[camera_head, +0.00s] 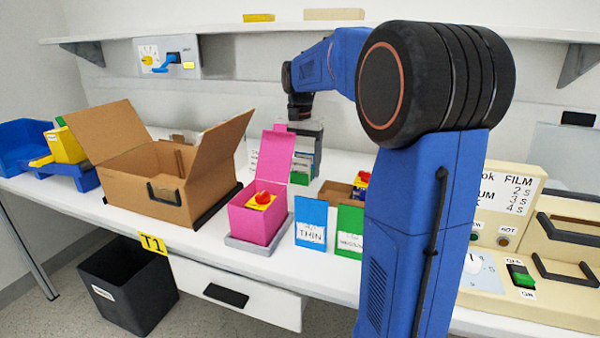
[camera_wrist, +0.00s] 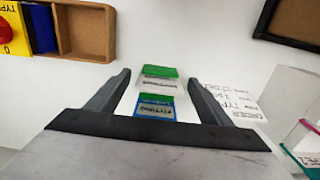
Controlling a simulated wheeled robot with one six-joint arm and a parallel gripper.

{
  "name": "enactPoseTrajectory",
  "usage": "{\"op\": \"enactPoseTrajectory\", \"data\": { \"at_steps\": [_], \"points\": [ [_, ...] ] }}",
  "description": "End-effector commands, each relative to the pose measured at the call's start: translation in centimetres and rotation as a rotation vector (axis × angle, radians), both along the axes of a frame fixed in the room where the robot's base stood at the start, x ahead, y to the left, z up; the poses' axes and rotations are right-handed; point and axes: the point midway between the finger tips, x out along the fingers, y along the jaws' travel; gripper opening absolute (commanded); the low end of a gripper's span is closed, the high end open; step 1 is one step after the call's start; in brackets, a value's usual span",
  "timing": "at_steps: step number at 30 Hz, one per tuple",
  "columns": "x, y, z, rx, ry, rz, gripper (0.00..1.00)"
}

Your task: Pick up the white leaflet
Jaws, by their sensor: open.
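My gripper (camera_wrist: 159,78) is open, its two dark fingers apart on either side of the leaflets in the wrist view. Between them show a pale leaflet with a green band (camera_wrist: 160,83) and, nearer the palm, a blue and green one with a printed label (camera_wrist: 155,108). Neither is gripped; I cannot tell which is the white leaflet. In the head view my gripper (camera_head: 306,150) points down behind the pink box's raised lid, over the leaflets (camera_head: 300,168), which are partly hidden. A white sheet with handwriting (camera_wrist: 232,98) lies right of the fingers in the wrist view.
An open pink box (camera_head: 255,222) with a red knob on yellow stands in front. A large open cardboard box (camera_head: 140,178) is to its left. Blue (camera_head: 311,213) and green (camera_head: 349,218) cards stand to its right, near a small brown tray (camera_head: 335,192). A shelf (camera_head: 230,30) runs above.

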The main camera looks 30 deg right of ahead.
Motion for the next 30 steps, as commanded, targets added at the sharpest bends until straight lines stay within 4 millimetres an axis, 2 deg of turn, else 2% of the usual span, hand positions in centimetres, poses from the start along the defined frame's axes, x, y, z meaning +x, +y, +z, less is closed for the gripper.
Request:
{"op": "enactPoseTrajectory", "data": {
  "at_steps": [5,12,13,18,30],
  "points": [
    [-0.1,0.0,-1.5,0.0,0.0,-0.001,0.73],
    [-0.1,0.0,-1.6,0.0,0.0,-0.001,0.73],
    [-0.1,0.0,-1.6,0.0,0.0,-0.001,0.71],
    [-0.1,0.0,-1.6,0.0,0.0,-0.001,0.3],
    [0.0,0.0,-1.3,0.0,-0.001,-0.001,0.3]
  ]
}}
